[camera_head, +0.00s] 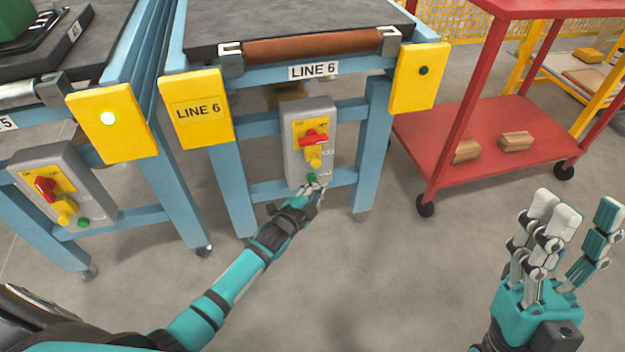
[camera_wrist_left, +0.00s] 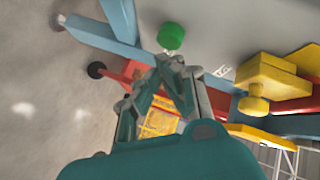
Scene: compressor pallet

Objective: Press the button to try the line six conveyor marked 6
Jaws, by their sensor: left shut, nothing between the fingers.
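The line six conveyor (camera_head: 290,27) carries a "LINE 6" label (camera_head: 314,71) and a yellow "LINE 6" plate (camera_head: 197,109). Its grey control box (camera_head: 320,113) has a red switch (camera_head: 313,136), a yellow knob (camera_head: 314,158) and a green button (camera_head: 311,178) at the bottom. My left gripper (camera_head: 316,190) is shut and empty, with its fingertips just below the green button. In the left wrist view the green button (camera_wrist_left: 171,36) shows just beyond the fingertips (camera_wrist_left: 165,62); contact cannot be told. My right gripper (camera_head: 572,225) is open and empty at the lower right, away from the box.
A neighbouring conveyor on the left has its own control box (camera_head: 62,187) with a red switch and a green button. A red wheeled cart (camera_head: 480,135) with wooden blocks (camera_head: 515,141) stands at the right. The floor in front is clear.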

